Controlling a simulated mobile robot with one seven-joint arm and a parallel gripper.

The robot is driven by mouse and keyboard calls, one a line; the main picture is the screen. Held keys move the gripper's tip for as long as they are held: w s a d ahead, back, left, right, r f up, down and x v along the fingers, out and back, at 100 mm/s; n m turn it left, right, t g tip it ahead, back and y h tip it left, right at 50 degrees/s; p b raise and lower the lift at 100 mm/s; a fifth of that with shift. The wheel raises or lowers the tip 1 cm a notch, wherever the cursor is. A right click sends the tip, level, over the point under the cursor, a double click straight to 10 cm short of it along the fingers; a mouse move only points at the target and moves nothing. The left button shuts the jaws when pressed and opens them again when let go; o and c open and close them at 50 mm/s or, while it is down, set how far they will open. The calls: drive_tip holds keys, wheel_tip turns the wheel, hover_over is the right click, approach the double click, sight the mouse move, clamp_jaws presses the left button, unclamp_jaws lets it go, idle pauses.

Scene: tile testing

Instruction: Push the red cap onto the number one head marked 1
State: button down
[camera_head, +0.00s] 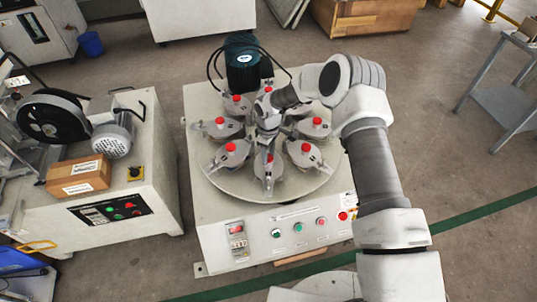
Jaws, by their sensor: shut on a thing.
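A round grey turntable (213,180) on a white machine carries several metal heads in a ring, most with red caps on top. My gripper (268,149) points down over the front head (268,180). It is shut on a red cap (271,158), which shows at its fingertips just above or on this head; I cannot tell whether they touch. Other red caps sit on the front-left head (231,147), the front-right head (306,147) and the right head (317,120). The number marks are too small to read, and my wrist hides part of the turntable's middle.
A dark motor (243,65) with looping cables stands behind the turntable. The machine's front panel (290,228) has buttons. On the left is another machine (150,190) with a cardboard box (80,175). A metal side table (500,100) stands at the right, with open floor between.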

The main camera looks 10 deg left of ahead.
drive_tip(key=shift+f+b, duration=0.3)
drive_tip(key=shift+b, duration=0.05)
idle(0.3)
idle(0.4)
unclamp_jaws()
idle(0.3)
drive_tip(key=shift+r+p, duration=2)
drive_tip(key=shift+r, duration=1.55)
drive_tip(key=shift+c, duration=0.3)
clamp_jaws()
